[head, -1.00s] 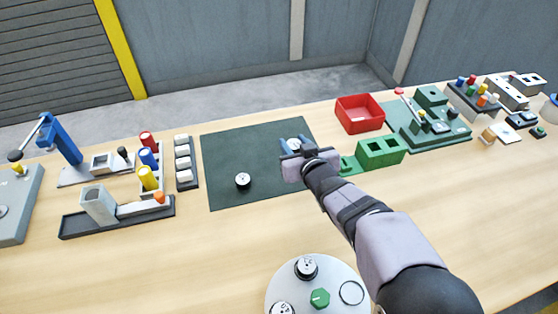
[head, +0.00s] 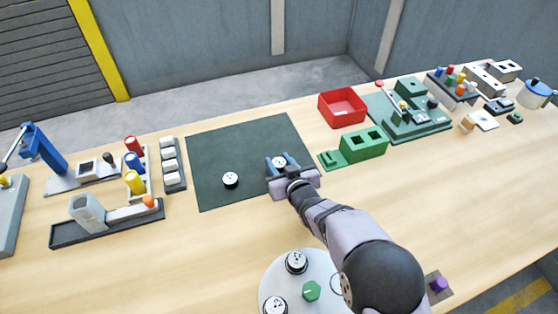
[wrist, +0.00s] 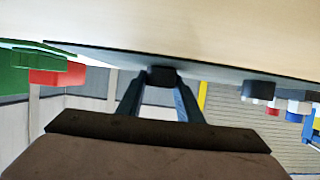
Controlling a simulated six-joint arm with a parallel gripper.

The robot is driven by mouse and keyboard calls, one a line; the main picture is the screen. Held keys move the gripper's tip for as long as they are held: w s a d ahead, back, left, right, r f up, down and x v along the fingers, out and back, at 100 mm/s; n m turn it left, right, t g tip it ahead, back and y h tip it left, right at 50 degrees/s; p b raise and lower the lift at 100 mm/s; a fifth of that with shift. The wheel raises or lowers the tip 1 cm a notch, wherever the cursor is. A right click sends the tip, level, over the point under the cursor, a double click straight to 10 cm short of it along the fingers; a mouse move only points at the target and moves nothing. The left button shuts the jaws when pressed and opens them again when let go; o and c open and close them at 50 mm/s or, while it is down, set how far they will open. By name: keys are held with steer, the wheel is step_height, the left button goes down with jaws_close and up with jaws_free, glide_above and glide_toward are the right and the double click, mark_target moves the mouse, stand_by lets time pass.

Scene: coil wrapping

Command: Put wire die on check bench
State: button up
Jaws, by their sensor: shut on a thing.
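My gripper (head: 281,163) is over the right part of a dark green mat (head: 222,146). It is shut on a round black die with a white top (head: 280,161), which shows as a dark block between the fingertips in the wrist view (wrist: 162,76). The held die is close to the mat; I cannot tell whether it touches. A second die (head: 230,180) like it stands on the mat to the left, also in the wrist view (wrist: 258,90). No label shows which surface is the check bench.
A red bin (head: 342,107), green block with square holes (head: 363,145) and green fixture (head: 410,116) stand right of the mat. A rack of white blocks (head: 172,165) stands left. A round white plate (head: 275,285) with more dies is in front. The table between is clear.

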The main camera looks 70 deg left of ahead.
steer(key=shift+f, duration=0.1)
steer(key=o, duration=1.2)
steer(key=shift+o, duration=0.2)
steer(key=shift+b+v, duration=1.3)
steer(key=shift+v, duration=4.75)
